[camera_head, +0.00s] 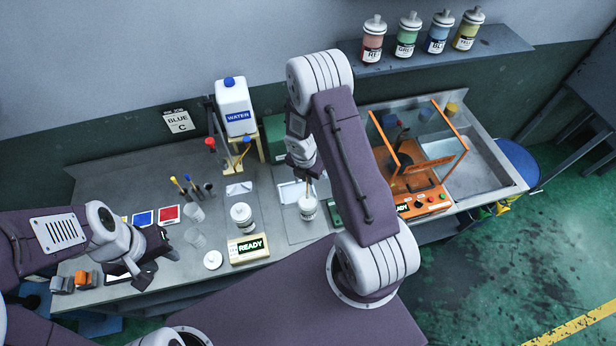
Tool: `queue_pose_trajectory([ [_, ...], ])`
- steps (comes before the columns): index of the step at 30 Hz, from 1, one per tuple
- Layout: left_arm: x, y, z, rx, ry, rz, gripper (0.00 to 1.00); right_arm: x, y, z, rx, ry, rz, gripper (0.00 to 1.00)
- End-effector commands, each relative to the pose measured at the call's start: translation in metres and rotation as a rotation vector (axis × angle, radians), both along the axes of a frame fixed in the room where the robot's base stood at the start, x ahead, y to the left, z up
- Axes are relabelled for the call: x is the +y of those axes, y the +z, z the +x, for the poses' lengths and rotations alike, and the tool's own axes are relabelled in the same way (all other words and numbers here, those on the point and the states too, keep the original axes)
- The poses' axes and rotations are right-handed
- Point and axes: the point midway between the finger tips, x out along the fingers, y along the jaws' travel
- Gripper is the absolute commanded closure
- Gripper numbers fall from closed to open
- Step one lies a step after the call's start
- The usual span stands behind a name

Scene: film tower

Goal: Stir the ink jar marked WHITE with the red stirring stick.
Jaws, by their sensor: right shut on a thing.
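My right gripper (302,168) is above a small white-lidless jar (308,210) and is shut on a thin stick (308,188). The stick looks brownish at this size, and its top is hidden in the gripper. It stands nearly upright, its lower end at the jar's mouth; I cannot tell how deep it goes. The jar's label is too small to read. A second white jar (242,215) stands to the left, behind the READY sign. My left gripper (152,264) is over the bench's left front, its dark fingers apart and seemingly empty.
A READY block (248,248) and a white round lid (212,260) lie in front. Clear cups (195,237), a WATER container (235,107) and several tools (187,184) are leftward. An orange machine (425,201) stands right. Coloured ink bottles (408,36) line the shelf.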

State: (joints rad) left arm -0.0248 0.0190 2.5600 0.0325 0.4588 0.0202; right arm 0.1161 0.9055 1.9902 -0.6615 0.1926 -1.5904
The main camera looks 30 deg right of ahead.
Motion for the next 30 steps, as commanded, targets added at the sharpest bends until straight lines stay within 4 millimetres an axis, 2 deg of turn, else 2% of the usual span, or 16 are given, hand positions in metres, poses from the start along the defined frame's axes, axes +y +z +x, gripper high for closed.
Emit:
queue_pose_trajectory([
  [8, 0.0, 0.0, 0.0, 0.0, 0.0, 0.0, 0.64, 0.0, 0.002, 0.0, -0.001, -0.001, -0.001, 1.0],
  [21, 0.0, 0.0, 0.0, 0.0, 0.0, 0.0, 0.64, 0.0, 0.048, 0.0, -0.001, 0.0, -0.001, 1.0],
  [30, 0.0, 0.0, 0.0, 0.0, 0.0, 0.0, 0.64, 0.0, 0.05, 0.0, 0.0, 0.0, 0.0, 1.0],
])
